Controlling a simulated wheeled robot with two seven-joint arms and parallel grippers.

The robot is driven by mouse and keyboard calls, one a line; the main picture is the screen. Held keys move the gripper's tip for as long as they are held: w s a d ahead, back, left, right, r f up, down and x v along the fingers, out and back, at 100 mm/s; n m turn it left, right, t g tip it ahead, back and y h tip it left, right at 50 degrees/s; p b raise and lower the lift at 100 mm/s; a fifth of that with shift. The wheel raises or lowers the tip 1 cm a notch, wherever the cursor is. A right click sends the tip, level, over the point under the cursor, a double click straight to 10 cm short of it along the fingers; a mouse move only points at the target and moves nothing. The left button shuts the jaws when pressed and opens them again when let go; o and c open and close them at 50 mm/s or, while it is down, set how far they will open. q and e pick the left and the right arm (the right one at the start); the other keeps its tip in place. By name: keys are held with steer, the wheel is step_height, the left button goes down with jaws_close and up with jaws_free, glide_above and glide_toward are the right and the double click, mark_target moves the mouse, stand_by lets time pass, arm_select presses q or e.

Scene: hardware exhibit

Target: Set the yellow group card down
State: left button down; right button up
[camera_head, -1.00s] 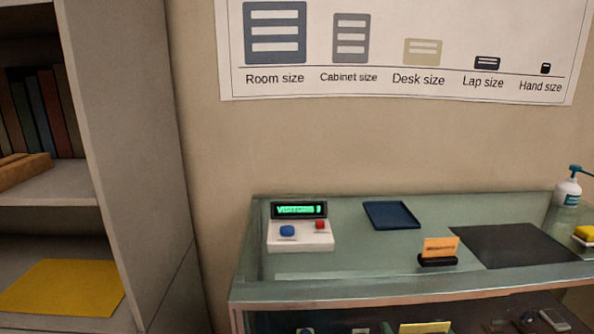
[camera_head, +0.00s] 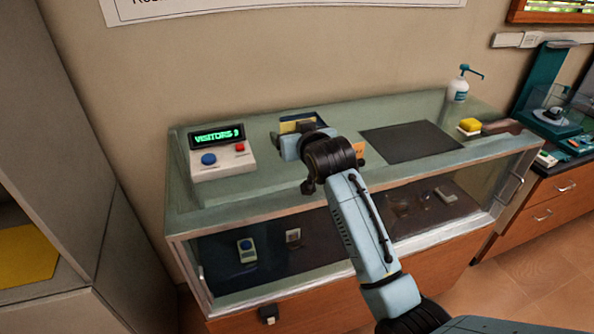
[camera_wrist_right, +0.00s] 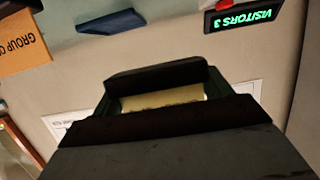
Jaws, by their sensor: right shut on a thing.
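My right gripper (camera_head: 300,135) reaches over the glass case top, seen from behind in the head view. It is shut on a yellow card (camera_head: 297,123), which shows as a pale yellow strip between the jaws in the right wrist view (camera_wrist_right: 162,98). The card is over or close in front of the dark blue tray (camera_head: 290,116); I cannot tell whether it touches it. The tray also shows in the wrist view (camera_wrist_right: 112,21). An orange card (camera_wrist_right: 24,42) with "GROUP" lettering stands beside the tray, mostly hidden by my wrist in the head view (camera_head: 359,149). My left gripper is out of view.
A visitor counter (camera_head: 220,152) with blue and red buttons stands left on the case top (camera_head: 250,190). A dark mat (camera_head: 408,141) lies to the right. A yellow sponge (camera_head: 470,125) and a pump bottle (camera_head: 458,88) are farther right. A shelf unit stands at left.

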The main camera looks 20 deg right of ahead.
mark_target(295, 173)
steer(key=shift+w+r, duration=0.25)
steer(key=shift+f+p, duration=0.3)
steer(key=shift+f, duration=4.5)
steer(key=shift+f, duration=0.2)
steer(key=o, duration=1)
